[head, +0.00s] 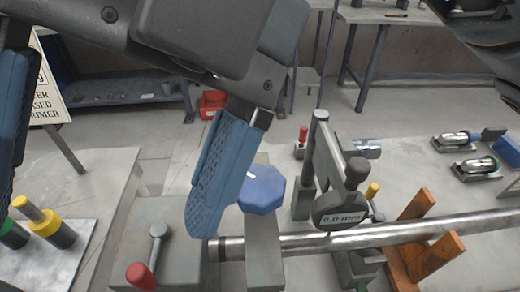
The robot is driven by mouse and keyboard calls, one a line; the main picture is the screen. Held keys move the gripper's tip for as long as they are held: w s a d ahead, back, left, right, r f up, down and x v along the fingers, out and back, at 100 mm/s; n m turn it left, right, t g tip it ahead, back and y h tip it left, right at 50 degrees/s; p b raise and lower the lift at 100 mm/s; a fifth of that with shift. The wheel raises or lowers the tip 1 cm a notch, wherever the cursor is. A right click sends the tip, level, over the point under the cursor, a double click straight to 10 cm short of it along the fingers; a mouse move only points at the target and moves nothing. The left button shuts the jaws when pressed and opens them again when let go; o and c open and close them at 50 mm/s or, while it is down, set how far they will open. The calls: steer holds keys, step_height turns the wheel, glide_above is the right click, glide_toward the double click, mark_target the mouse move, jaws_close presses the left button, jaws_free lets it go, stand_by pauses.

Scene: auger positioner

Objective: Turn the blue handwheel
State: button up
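The blue handwheel (262,190) is a faceted knob on top of a grey block (263,245), a little right of the middle in the head view. My gripper (104,222) reaches in from the top left with its two blue padded fingers wide apart and nothing seen held between them. The right-hand finger overlaps the left edge of the handwheel in the picture. I cannot tell whether it touches it. The left-hand finger is at the picture's left edge, far from the wheel. Part of the wheel's left side is hidden.
A steel rod (400,230) runs right from the block, over orange V-supports (424,250). A dial gauge (342,205) reading 0.0 mm stands right of the wheel. A red-knobbed lever (143,274) is below left.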

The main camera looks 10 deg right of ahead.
mark_target(259, 181)
steer(key=w+d+f+m+t+h, duration=0.1)
steer(key=w+d, duration=0.1)
steer(key=w, duration=0.1)
steer(key=w+d+f+m+t+h, duration=0.1)
steer(key=w+d+t+h, duration=0.1)
steer(key=w+d+f+m+t+h, duration=0.1)
steer(key=w+d+t+h, duration=0.1)
steer(key=w+d, duration=0.1)
steer(key=shift+w+f+m+b, duration=0.25)
steer(key=shift+w+m+b, duration=0.05)
steer(key=shift+m, duration=0.1)
steer(key=shift+w+d+f+t, duration=0.15)
steer(key=shift+w+f+t, duration=0.05)
steer(key=shift+t, duration=0.1)
step_height(259, 181, down, 7)
steer(key=shift+f+p, duration=0.2)
steer(key=shift+p, duration=0.2)
steer(key=c, duration=1.1)
steer(key=shift+o, duration=0.2)
steer(key=shift+f+b, duration=0.15)
steer(key=shift+b, duration=0.55)
